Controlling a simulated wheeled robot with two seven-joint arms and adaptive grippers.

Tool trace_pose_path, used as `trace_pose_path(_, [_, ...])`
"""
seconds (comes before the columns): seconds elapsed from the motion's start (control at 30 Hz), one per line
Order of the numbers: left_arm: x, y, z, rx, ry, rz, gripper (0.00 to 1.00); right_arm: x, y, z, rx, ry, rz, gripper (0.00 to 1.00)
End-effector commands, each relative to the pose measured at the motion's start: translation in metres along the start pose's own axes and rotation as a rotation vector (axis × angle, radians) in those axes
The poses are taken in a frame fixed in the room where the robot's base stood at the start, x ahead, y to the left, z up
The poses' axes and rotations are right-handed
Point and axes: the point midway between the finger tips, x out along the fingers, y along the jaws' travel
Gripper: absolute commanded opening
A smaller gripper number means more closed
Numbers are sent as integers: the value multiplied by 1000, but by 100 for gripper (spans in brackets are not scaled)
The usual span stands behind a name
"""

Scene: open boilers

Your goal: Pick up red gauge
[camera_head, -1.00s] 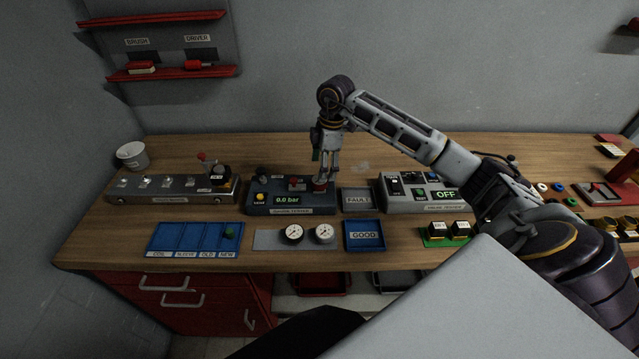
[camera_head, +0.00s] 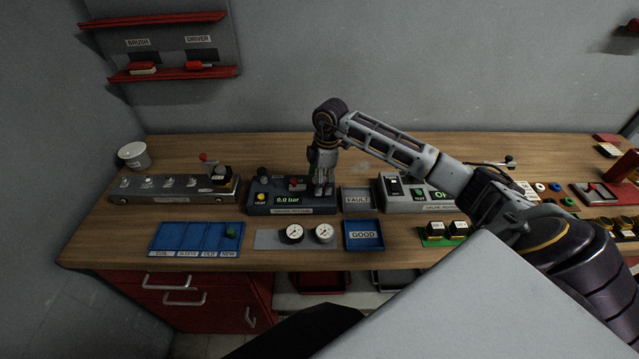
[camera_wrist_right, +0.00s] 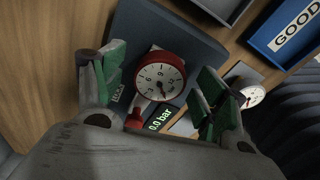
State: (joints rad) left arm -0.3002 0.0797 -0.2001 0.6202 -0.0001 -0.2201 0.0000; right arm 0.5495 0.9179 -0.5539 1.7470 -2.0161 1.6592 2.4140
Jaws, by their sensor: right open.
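The red gauge (camera_wrist_right: 160,76) has a red rim and a white dial and sits on the dark gauge tester (camera_head: 290,209), whose display reads 0.0 bar. In the right wrist view it lies between the two green-padded fingers of my right gripper (camera_wrist_right: 158,90), which is open with a gap to the gauge on both sides. In the head view my right gripper (camera_head: 322,185) is over the right end of the tester and hides the gauge. My left gripper is not in view.
Two white-faced gauges (camera_head: 294,232) stand on a grey plate in front of the tester. A blue GOOD tray (camera_head: 365,246) and a grey FAULT tray (camera_head: 356,208) are to the right. A blue compartment tray (camera_head: 180,237) is at left. Bare wood lies behind the tester.

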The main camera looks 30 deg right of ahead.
Motion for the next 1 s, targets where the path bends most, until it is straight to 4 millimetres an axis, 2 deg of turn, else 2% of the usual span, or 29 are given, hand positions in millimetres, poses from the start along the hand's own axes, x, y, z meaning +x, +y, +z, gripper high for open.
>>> trace_pose_path(0.2, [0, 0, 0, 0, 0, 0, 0, 0, 0, 0, 0, 0, 0, 71])
trace_pose_path(0.6, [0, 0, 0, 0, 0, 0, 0, 0, 0, 0, 0, 0, 0, 20])
trace_pose_path(1.0, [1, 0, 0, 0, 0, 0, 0, -6, 1, -1, 1, 1, 2, 19])
